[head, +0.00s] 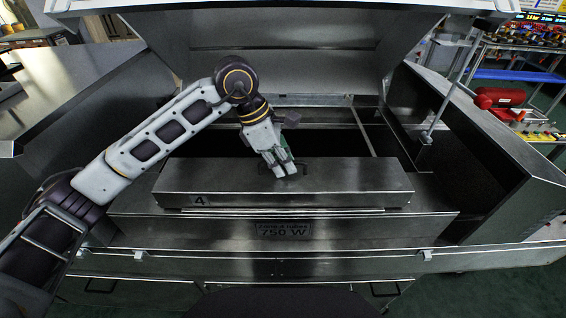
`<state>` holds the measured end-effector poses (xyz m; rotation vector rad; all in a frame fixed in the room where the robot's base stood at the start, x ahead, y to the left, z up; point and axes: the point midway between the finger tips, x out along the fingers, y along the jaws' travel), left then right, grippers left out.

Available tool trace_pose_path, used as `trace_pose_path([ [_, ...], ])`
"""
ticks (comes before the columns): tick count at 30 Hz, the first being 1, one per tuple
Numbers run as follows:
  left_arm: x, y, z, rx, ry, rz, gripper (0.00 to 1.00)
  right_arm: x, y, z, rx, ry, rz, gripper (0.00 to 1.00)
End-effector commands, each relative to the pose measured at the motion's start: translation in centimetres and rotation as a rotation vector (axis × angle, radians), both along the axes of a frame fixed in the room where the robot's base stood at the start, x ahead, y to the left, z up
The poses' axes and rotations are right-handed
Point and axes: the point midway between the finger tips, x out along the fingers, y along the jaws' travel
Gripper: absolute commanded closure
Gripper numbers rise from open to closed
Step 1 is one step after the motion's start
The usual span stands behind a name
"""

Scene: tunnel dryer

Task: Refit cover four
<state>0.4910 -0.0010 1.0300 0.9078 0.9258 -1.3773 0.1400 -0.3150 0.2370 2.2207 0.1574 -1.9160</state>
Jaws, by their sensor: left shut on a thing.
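Cover four (340,188) is a long brushed-metal box-shaped cover with a "4" at its left end. It lies lengthwise across the front of the open dryer (283,229), above a plate marked "750 W". My left gripper (285,172) reaches in from the left and is shut on the cover's top, near its middle. The fingers hide most of the grip there. I cannot tell whether the cover is fully seated or slightly raised. My right gripper is not in view.
The dryer's raised lid (285,45) stands above the opening. A dark open bay with rails lies behind the cover. A thin upright rod (452,85) stands at the right side. A red object (498,97) and a shelf rack are at far right.

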Motion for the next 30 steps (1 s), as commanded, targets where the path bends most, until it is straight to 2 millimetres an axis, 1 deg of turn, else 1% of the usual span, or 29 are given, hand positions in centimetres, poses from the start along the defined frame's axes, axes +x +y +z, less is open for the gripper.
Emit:
trace_pose_path([
  [13,0.01,-0.01,-0.58,-0.002,-0.002,0.000,1.00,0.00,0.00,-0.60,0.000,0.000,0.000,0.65],
  [14,0.01,-0.02,-0.59,-0.002,-0.002,0.000,0.89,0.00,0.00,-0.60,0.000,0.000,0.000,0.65],
  [19,0.01,-0.01,-0.55,-0.001,-0.001,-0.001,0.67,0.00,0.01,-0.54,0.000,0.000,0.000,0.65],
  [20,0.01,-0.01,-0.56,-0.001,-0.001,-0.001,0.65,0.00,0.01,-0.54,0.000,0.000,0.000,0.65],
  [30,0.00,0.04,-0.63,0.001,0.001,0.000,0.65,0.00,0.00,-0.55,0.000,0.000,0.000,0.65],
])
